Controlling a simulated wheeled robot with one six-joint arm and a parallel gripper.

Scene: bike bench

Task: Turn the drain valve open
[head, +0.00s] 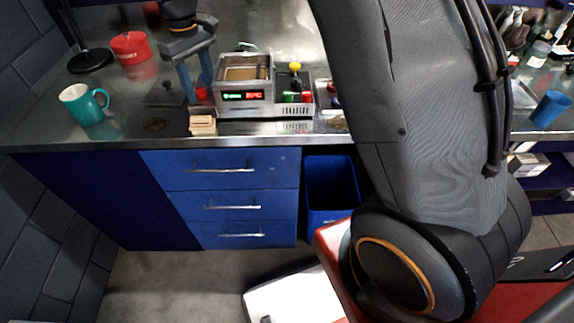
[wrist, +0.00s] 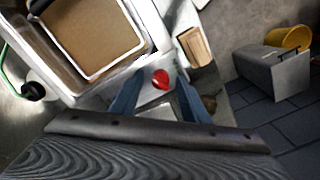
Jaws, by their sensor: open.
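The drain valve shows as a red knob (head: 201,94) at the left side of a steel tank unit (head: 245,101) with a lit display. In the wrist view, the red knob (wrist: 160,79) appears between my two blue fingertips, beside the tank's pale rim (wrist: 131,51). My gripper (head: 199,99) points down at the left of the tank, with its fingers apart on either side of the knob. I cannot tell whether either finger touches it. The valve's body below the knob is mostly hidden.
A wooden block (head: 203,125) lies near the bench's front edge, close to the valve. A teal mug (head: 84,104) and a red tin (head: 130,47) stand farther left.

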